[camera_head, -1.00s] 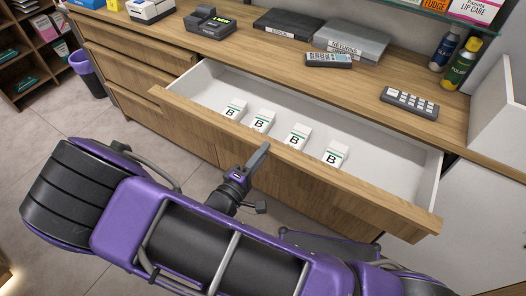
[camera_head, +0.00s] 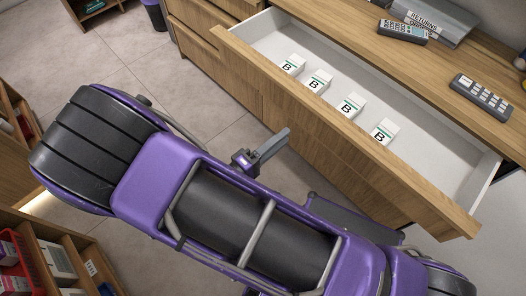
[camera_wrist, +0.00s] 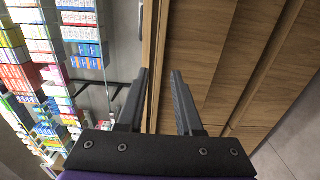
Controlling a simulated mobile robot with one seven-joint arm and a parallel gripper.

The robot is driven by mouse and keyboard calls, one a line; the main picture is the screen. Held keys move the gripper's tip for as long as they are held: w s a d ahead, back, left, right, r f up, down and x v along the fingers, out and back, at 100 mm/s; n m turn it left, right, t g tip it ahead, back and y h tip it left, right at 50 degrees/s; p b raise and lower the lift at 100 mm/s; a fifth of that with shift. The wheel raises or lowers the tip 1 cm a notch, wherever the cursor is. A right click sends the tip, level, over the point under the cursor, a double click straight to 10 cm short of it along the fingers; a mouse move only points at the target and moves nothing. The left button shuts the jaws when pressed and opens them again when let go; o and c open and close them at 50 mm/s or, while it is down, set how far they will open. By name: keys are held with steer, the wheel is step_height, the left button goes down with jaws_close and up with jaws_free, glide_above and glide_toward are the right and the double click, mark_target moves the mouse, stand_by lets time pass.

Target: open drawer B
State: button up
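Drawer B (camera_head: 340,133) is pulled out of the wooden counter. Its white inside shows several small white boxes marked B (camera_head: 318,82) standing in a row. My gripper (camera_head: 284,136) is in front of the drawer's wooden front and to its left in the head view, apart from it. In the wrist view my gripper (camera_wrist: 160,85) has its two dark fingers apart with nothing between them. The drawer's front edge (camera_wrist: 152,60) seems to run behind the fingers there.
Shelves with goods (camera_head: 50,255) stand at the lower left. Tiled floor (camera_head: 130,60) is clear between.

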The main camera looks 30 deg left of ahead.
steer(key=v, duration=0.5)
steer(key=shift+s+a, duration=0.15)
steer(key=shift+s, duration=0.2)
